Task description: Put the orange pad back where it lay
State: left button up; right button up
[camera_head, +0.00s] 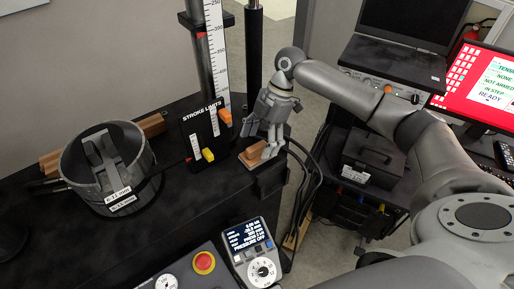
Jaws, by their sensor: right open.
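An orange-brown pad (255,154) lies flat near the right edge of the black table, beside the stroke limits panel. I take it to be the orange pad. My right gripper (264,143) points down at it from above, jaws open. One fingertip comes down close to the pad's right end; I cannot tell whether it touches. The gripper hides part of the pad. My left gripper is not in view.
The stroke limits panel (188,127) has an orange slider (224,118) and a yellow slider (208,155). A grey ring-shaped container (75,175) stands left. Control box (251,250) is in front. Cables hang right of the table (190,210).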

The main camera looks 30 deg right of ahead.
jog(key=b+v, duration=0.1)
jog(key=v, duration=0.8)
jog(key=shift+d, duration=0.1)
